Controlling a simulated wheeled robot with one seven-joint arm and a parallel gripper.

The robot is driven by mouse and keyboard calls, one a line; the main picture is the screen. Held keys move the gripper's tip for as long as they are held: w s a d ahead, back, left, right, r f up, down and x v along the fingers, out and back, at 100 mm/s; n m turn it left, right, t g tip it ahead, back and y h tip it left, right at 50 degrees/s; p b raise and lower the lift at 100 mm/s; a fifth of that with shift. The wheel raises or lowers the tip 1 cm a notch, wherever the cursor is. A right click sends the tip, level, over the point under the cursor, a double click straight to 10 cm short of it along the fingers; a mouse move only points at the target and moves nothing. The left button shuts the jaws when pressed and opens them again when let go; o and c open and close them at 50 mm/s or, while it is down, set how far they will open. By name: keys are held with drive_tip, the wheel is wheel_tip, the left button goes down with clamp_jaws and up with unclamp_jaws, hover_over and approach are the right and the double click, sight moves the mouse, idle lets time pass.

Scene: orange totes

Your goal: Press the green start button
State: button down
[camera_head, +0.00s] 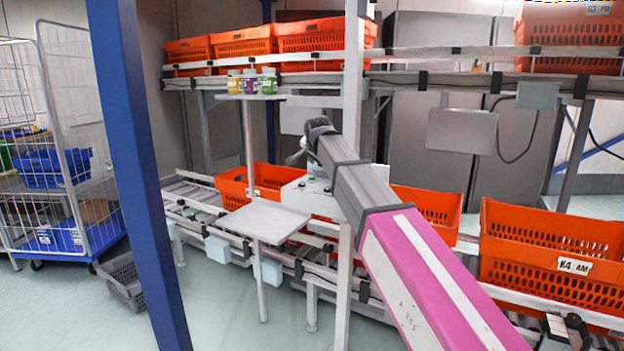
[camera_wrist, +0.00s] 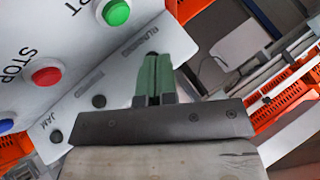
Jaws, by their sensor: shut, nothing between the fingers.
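In the head view, my arm reaches over the white control box (camera_head: 293,196); the arm hides part of the box, and the buttons are unclear there.
A blue button (camera_wrist: 6,126) is at the left edge of the wrist view. Orange totes (camera_head: 548,255) line the conveyor beside the box. A small grey table (camera_head: 262,220) stands in front, and a high stand holds several jars (camera_head: 268,82). A blue post (camera_head: 140,170) stands at left.

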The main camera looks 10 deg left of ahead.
sight(314, 178)
drive_tip(key=shift+f, duration=1.55)
drive_tip(key=shift+f, duration=0.1)
idle(0.8)
drive_tip(key=shift+f, duration=0.3)
drive_tip(key=shift+f, duration=0.45)
idle(0.8)
drive_tip(key=shift+r, duration=0.85)
